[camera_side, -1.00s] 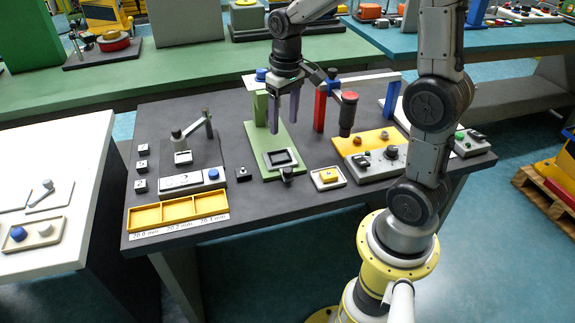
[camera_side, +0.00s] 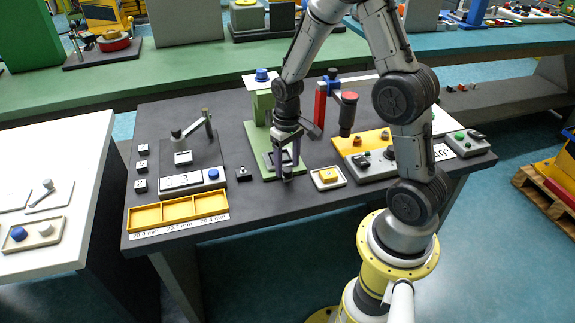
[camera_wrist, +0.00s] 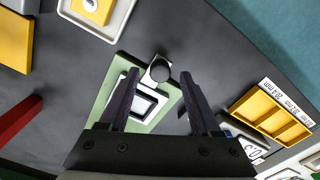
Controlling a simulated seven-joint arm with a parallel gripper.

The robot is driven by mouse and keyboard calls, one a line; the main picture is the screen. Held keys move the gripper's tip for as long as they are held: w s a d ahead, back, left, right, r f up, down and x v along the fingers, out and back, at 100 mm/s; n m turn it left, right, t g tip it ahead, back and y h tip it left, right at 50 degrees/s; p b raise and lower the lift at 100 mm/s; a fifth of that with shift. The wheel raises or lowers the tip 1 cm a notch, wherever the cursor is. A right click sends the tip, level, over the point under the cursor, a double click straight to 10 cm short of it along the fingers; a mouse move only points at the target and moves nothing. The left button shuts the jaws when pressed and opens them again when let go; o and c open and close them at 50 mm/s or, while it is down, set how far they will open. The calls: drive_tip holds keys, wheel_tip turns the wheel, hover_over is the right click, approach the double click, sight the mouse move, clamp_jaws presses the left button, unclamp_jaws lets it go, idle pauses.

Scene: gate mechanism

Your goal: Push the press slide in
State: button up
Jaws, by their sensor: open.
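The press (camera_side: 259,106) has a green base plate and upright with a blue knob on top. Its slide, a pale frame with a dark inside, lies on the front of the green plate and is mostly hidden behind my gripper in the side view. In the wrist view the slide (camera_wrist: 146,104) shows between the fingers, with its round dark handle (camera_wrist: 161,71) on the outer end. My gripper (camera_side: 284,158) is open and points down over the slide. In the wrist view its fingers (camera_wrist: 159,76) stand either side of the handle; contact cannot be told.
A small tray with a yellow block (camera_side: 328,178) sits right of the press. A yellow sorting tray (camera_side: 178,212) is at front left. Dark table between is mostly clear.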

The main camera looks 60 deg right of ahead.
drive_tip(key=shift+f, duration=0.6)
clamp_jaws()
idle(1.1)
